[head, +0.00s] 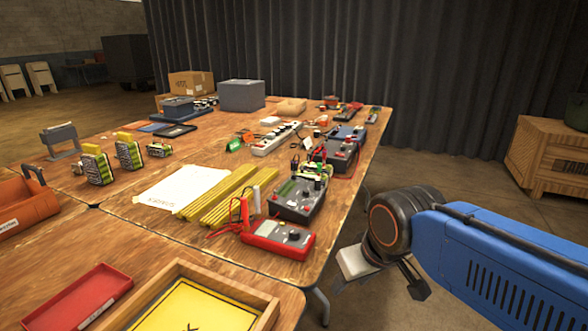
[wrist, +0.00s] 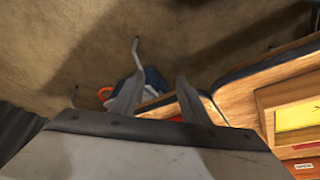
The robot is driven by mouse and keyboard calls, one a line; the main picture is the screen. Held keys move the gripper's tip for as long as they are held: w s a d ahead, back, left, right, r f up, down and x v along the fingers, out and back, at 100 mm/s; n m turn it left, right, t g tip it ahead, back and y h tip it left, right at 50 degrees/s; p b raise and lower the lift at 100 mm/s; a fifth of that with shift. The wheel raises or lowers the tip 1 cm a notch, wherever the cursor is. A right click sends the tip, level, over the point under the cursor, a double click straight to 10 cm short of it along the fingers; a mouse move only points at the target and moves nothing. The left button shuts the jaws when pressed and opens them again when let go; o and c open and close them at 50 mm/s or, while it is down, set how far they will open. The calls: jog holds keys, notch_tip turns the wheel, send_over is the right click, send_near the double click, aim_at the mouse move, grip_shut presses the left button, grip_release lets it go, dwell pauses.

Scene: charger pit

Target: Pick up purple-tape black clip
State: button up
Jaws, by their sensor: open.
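I cannot make out purple tape on any clip in either view. Small black and red clip-like pieces (head: 295,165) stand around the grey tester (head: 303,205) near the table's right edge; they are too small to tell apart. My gripper (wrist: 160,80) is open, with two grey fingers spread and nothing between them in its grasp. In the head view my arm's end hangs beyond the right edge of the table, beside the red multimeter (head: 278,240) and apart from it.
The wooden table (head: 150,235) is crowded. Yellow bars (head: 215,200), a white sheet (head: 180,190), a power strip (head: 277,138) and a red tray (head: 90,297) lie on it. A wooden crate (head: 550,160) stands at the right. Floor beside the table is open.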

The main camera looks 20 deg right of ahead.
jog(key=shift+c, duration=1)
notch_tip(320, 180, up, 25)
jog(key=n+g+h, duration=0.2)
jog(key=n+h, duration=0.1)
jog(key=n, duration=2.4)
send_over(293, 161)
jog(key=s+a, duration=0.4)
jog(key=a, duration=0.1)
jog(key=shift+w+d+x, duration=0.1)
jog(key=shift+d+x, duration=0.05)
jog(key=shift+x, duration=2.7)
jog(key=shift+w+d+x, duration=0.1)
jog(key=shift+d+x, duration=0.1)
jog(key=shift+x, duration=2.7)
jog(key=shift+w+d+x, duration=0.1)
jog(key=shift+d+x, duration=0.05)
jog(key=shift+x, duration=2.7)
jog(key=shift+s+r, duration=0.1)
jog(key=shift+r, duration=0.15)
grip_shut()
